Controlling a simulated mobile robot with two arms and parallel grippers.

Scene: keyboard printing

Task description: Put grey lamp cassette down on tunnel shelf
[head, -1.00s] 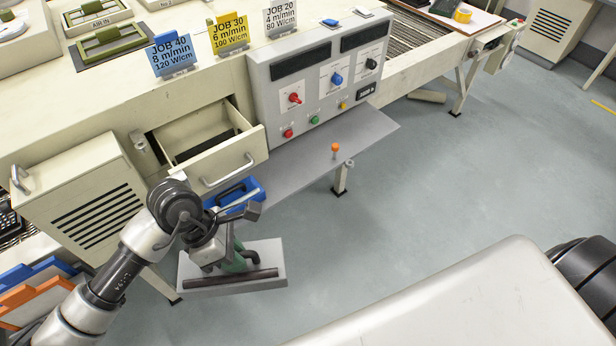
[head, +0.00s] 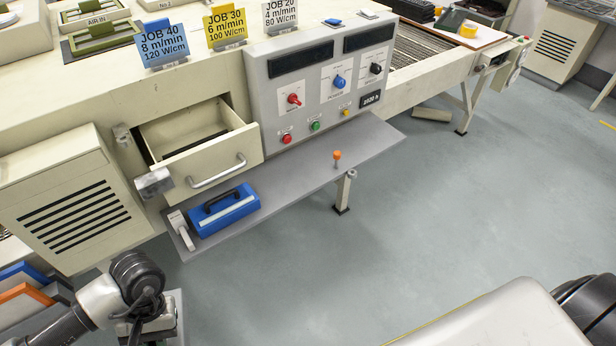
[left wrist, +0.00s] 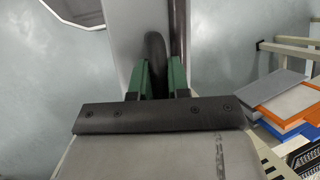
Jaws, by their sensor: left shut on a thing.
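The grey lamp cassette (left wrist: 124,30) hangs from my left gripper (left wrist: 161,78). The green fingers are shut on its black handle (left wrist: 155,58). A dark tube (left wrist: 178,25) runs along the cassette. In the head view my left gripper (head: 143,328) is at the lower left edge, and only a strip of the cassette (head: 178,312) shows beside it. The grey shelf (head: 300,172) under the control panel is above and to the right of it in the picture, well apart. A blue cassette (head: 224,211) with a black handle lies on the shelf's left end. My right gripper is not in view.
An open drawer (head: 212,168) juts out above the shelf's left part. An orange-topped knob (head: 337,157) stands on the shelf's right part; the stretch between it and the blue cassette is bare. Blue and orange panels (head: 22,296) stand at the lower left.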

